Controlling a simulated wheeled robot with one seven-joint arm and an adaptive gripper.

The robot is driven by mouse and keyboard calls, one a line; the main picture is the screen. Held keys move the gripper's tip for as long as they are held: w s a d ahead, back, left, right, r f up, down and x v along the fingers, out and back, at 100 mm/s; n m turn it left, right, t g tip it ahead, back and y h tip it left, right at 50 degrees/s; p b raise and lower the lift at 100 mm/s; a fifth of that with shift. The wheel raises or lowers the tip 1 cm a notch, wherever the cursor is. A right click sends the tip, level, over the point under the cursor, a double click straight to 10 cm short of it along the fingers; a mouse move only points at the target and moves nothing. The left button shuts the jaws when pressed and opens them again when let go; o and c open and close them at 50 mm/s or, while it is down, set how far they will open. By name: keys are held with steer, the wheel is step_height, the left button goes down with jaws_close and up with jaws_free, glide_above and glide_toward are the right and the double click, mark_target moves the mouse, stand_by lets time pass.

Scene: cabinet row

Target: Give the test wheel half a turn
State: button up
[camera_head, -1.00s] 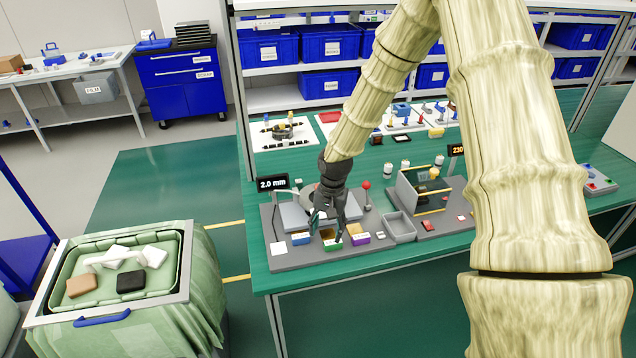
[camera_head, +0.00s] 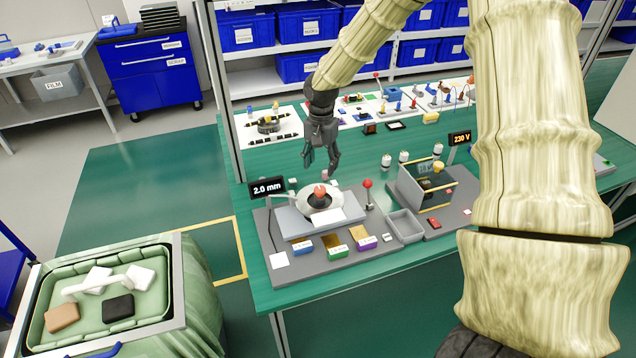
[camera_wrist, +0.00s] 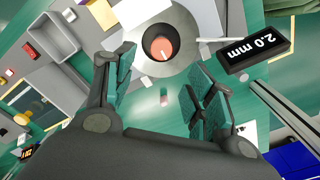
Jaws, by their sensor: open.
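A round pale-grey wheel-like disc (camera_head: 308,207) with a red-orange centre (camera_head: 320,191) sits on the grey fixture beside the "2.0 mm" display (camera_head: 267,187). I take it for the test wheel. In the wrist view the disc (camera_wrist: 186,68) surrounds a dark opening with the orange centre (camera_wrist: 162,47) inside. My gripper (camera_head: 321,163) is open and empty, above and behind the disc, apart from it, fingers pointing down. In the wrist view its fingers (camera_wrist: 160,75) are spread, with the disc beyond their tips.
A red-knobbed lever (camera_head: 367,184) stands right of the disc. Blue, green and purple blocks (camera_head: 337,252) lie in front. A grey tray (camera_head: 405,226) and the "230 V" station (camera_head: 427,186) are at right. A small pink piece (camera_wrist: 164,97) lies below my fingers.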

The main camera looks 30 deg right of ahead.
mark_target(320, 189)
steer(key=shift+a+f+p, duration=0.1)
steer(key=shift+f+p, duration=1.3)
steer(key=shift+f, duration=3.45)
steer(key=shift+c, duration=0.3)
steer(key=c, duration=1)
